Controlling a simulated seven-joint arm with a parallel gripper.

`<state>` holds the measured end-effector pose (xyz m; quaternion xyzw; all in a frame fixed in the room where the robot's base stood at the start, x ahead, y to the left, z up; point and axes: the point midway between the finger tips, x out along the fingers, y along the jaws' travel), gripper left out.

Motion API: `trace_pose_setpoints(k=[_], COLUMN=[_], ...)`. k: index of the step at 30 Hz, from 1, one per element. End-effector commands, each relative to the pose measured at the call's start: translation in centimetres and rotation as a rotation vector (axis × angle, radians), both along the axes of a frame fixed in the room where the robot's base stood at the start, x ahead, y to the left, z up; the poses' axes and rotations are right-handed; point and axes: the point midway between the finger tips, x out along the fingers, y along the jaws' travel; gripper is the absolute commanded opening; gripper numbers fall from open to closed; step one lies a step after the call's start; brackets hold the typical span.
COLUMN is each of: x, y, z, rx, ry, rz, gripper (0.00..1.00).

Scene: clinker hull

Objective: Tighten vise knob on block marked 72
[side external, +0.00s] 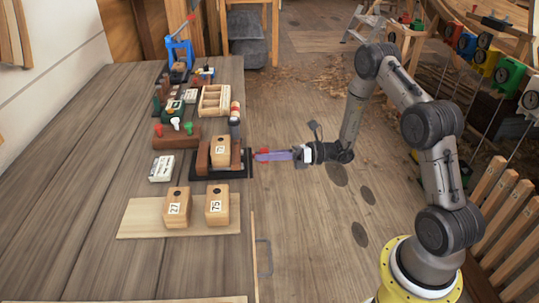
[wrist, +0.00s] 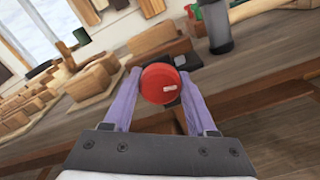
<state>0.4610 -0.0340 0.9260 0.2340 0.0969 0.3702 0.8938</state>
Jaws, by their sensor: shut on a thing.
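A wooden block (side external: 220,147) with a white label that looks like 72 sits between the brown jaws of a vise (side external: 202,158) on a black base at the table's right edge. The vise's red knob (wrist: 160,83) faces out over that edge. My gripper (side external: 264,155) has purple fingers and reaches in from the right, level with the knob. In the wrist view, the fingers (wrist: 161,90) lie on either side of the knob and are shut on it. The screw behind the knob is mostly hidden.
Blocks marked 27 (side external: 176,208) and 75 (side external: 217,205) stand on a pale board (side external: 135,218) nearer the camera. A white box (side external: 162,168) lies left of the vise. A dark cylinder (side external: 235,127) stands close behind it. The floor right of the table is open.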

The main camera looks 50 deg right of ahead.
Motion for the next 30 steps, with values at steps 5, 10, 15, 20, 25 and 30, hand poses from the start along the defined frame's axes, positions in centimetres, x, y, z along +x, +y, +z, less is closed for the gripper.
trace_pose_setpoints(k=[5,10,15,20,25,30], x=[-0.04,-0.04,-0.04,-0.04,-0.05,-0.05], y=[-0.04,-0.05,-0.05,-0.05,-0.06,-0.07], z=[-0.04,-0.05,-0.05,-0.05,-0.05,-0.05], rx=[0.064,0.065,0.116,0.23,0.278,0.277], ry=[0.065,0.065,0.117,0.231,0.279,0.278], rz=[-0.001,-0.001,-0.002,-0.002,-0.002,-0.002], gripper=[0.02,0.02,0.02,0.02,0.02,0.02])
